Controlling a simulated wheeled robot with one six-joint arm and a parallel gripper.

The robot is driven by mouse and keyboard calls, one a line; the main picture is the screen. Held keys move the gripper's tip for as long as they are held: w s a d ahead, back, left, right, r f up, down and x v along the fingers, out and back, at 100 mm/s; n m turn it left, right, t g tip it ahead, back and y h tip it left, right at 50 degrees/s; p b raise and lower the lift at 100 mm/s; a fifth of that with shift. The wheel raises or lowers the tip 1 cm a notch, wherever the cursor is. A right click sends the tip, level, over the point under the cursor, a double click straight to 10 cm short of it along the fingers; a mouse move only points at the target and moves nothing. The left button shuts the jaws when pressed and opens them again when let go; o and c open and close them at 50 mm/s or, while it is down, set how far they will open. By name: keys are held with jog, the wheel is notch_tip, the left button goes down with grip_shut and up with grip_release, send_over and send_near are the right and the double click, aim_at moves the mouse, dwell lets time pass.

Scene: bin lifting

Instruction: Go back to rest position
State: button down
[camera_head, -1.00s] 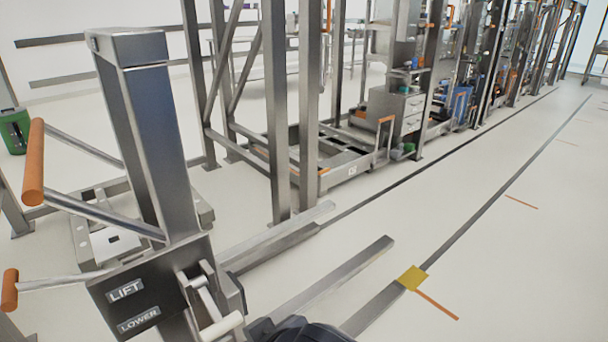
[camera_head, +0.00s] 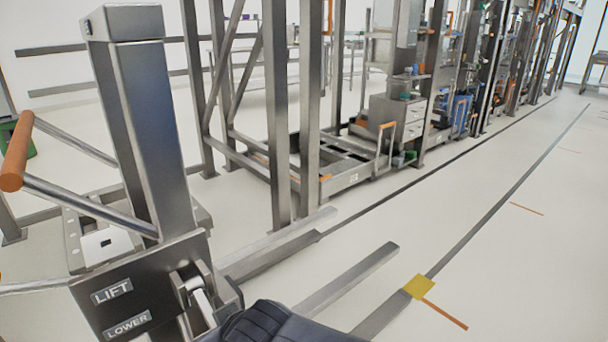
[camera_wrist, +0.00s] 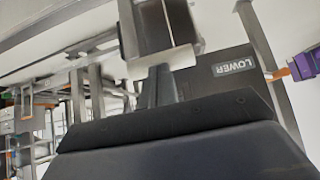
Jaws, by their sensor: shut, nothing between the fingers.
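A grey metal lifter stands at the left in the head view, with a dark control box (camera_head: 140,290) marked LIFT and LOWER at the foot of its tall post (camera_head: 145,130). A small lever (camera_head: 195,290) sits on the box's right side, its lower end partly hidden behind my dark arm (camera_head: 275,325). In the wrist view, my gripper (camera_wrist: 158,85) is shut and empty, its dark fingers close in front of the lever's pale end. The LOWER label (camera_wrist: 234,66) shows to the right of it. I cannot tell whether the fingers touch the lever.
Orange-gripped handlebars (camera_head: 17,150) stick out at the left. Two low forks (camera_head: 350,280) reach forward along the floor. Metal racks (camera_head: 310,110) stand behind. A yellow floor mark (camera_head: 418,287) lies at the right, where the floor is open.

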notch_tip(320, 180, up, 10)
jog(key=w+a+g+h+p, duration=0.2)
jog(key=g+h+p, duration=0.1)
jog(key=p, duration=1.6)
jog(key=shift+w+f+g+h+p, duration=0.15)
jog(key=shift+w+g+h+p, duration=0.15)
jog(key=shift+g, duration=0.3)
jog(key=shift+a, duration=0.1)
